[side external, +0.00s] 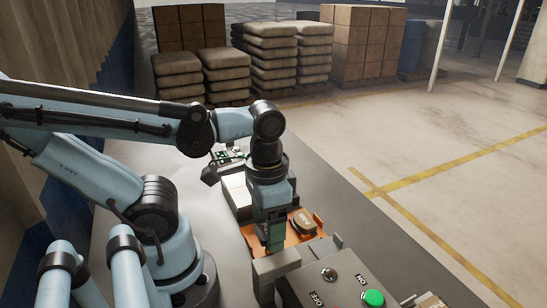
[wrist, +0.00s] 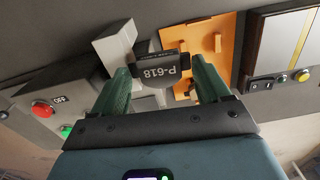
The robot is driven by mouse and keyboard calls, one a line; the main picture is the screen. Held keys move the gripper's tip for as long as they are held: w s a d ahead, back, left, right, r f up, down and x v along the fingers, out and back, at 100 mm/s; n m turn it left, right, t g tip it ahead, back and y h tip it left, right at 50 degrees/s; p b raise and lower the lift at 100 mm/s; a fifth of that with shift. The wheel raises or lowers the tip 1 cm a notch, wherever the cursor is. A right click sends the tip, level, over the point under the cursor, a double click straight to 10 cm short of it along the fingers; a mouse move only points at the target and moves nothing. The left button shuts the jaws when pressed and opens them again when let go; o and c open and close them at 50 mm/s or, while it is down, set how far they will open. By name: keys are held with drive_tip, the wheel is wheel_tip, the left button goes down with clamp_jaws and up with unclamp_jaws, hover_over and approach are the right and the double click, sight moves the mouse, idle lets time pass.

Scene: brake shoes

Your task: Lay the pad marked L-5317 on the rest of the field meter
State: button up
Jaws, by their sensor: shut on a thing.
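My gripper (wrist: 162,85) has its two green fingers closed around a dark pad marked P-618 (wrist: 162,71); no L-5317 marking is readable in either view. In the side view my gripper (side external: 275,240) points down near the orange tray, and its fingers hide the held pad. A brown pad (side external: 302,222) lies on the orange tray (side external: 319,221), just right of my gripper; its marking is too small to read. A grey box with buttons (side external: 340,270) has a raised grey block (side external: 275,264) beside it. I cannot tell which unit is the field meter.
The orange tray (wrist: 203,50) also shows right of the held pad in the wrist view. A unit with switches and a yellow strip (wrist: 292,50) stands beyond it. A red button (wrist: 43,110) is at left. Stacked sacks (side external: 270,60) and cartons stand far behind.

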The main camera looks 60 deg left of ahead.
drive_tip(key=d+r, duration=0.1)
drive_tip(key=d, duration=0.1)
drive_tip(key=s+d+r, duration=0.1)
drive_tip(key=shift+s+d+r, duration=0.1)
drive_tip(key=shift+d+r, duration=0.05)
drive_tip(key=shift+d, duration=0.2)
drive_tip(key=shift+d+r, duration=0.15)
drive_tip(key=shift+r, duration=0.15)
drive_tip(key=w+a+r, duration=0.3)
drive_tip(key=w, duration=0.3)
drive_tip(key=w+a+r, duration=0.3)
drive_tip(key=w+a, duration=0.1)
drive_tip(key=w, duration=0.2)
drive_tip(key=w+a, duration=0.8)
drive_tip(key=a, duration=0.4)
drive_tip(key=w+a+f, duration=0.1)
drive_tip(key=a+f, duration=0.1)
drive_tip(key=a, duration=0.6)
drive_tip(key=w+a+f, duration=0.1)
drive_tip(key=a+f, duration=0.1)
drive_tip(key=a, duration=0.6)
drive_tip(key=s+a+f, duration=0.2)
drive_tip(key=a+f, duration=0.1)
drive_tip(key=a, duration=0.4)
drive_tip(key=s+a+f, duration=0.2)
drive_tip(key=a+f, duration=0.2)
drive_tip(key=a, duration=0.2)
drive_tip(key=shift+n, duration=0.4)
drive_tip(key=shift+a+f, duration=0.15)
drive_tip(key=shift+f, duration=2.45)
